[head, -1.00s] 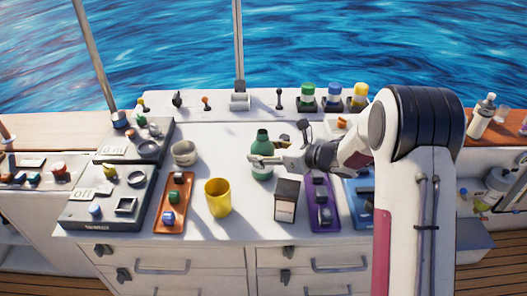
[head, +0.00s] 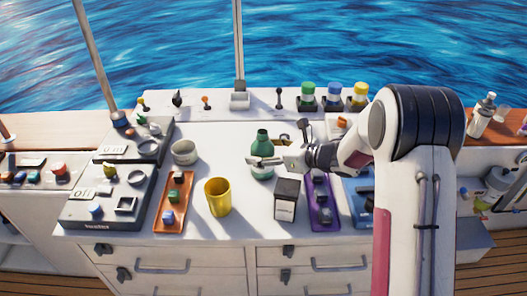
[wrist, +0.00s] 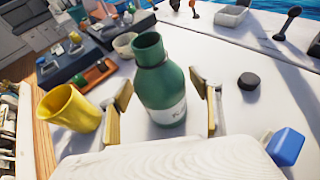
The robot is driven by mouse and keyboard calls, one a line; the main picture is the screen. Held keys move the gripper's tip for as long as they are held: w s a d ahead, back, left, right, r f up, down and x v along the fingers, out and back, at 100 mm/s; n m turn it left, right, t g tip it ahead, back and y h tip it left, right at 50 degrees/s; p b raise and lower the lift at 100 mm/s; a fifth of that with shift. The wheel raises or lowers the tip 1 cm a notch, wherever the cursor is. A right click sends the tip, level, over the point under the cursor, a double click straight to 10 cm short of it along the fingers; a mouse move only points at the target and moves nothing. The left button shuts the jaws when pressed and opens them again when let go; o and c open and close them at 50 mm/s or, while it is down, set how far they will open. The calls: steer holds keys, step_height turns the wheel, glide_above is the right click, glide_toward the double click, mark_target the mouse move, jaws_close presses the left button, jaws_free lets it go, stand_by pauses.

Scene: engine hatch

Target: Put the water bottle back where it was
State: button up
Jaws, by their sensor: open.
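The water bottle is a green bottle (head: 262,146) with a pale label, upright on the white counter (head: 225,135). In the wrist view the bottle (wrist: 160,85) stands between the two fingers of my gripper (wrist: 165,110). The fingers are apart, with a visible gap on each side of the bottle. In the head view my gripper (head: 265,161) reaches in from the right at the bottle's lower half and partly covers it.
A yellow cup (head: 218,197) stands in front left of the bottle, and a grey bowl (head: 185,152) to its left. A dark-topped box (head: 286,200) stands in front right. A small black disc (wrist: 248,81) lies on the counter right of the bottle. Orange (head: 171,205) and purple trays (head: 321,205) lie nearby.

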steer(key=v, duration=1.2)
steer(key=shift+w+r, duration=0.1)
stand_by(0.6)
steer(key=w+d+r+m+t+h, duration=0.2)
steer(key=d+r+m+t+h, duration=0.2)
steer(key=d+r+m+h, duration=0.45)
steer(key=s+d+r+m+h, duration=0.35)
steer(key=s+r+m, duration=0.35)
steer(key=m, duration=0.9)
steer(key=s+a+f+m+g, duration=0.1)
steer(key=s+f+m+g, duration=0.1)
steer(key=s+m, duration=0.5)
steer(key=s+a+f+m+g+y, duration=0.1)
steer(key=s+a+f+m+g, duration=0.1)
steer(key=s+m, duration=0.5)
steer(key=s+a+f+m+g, duration=0.2)
steer(key=s+m, duration=0.6)
steer(key=s, duration=0.9)
steer(key=shift+f+g, duration=0.25)
steer(key=shift+g, duration=0.05)
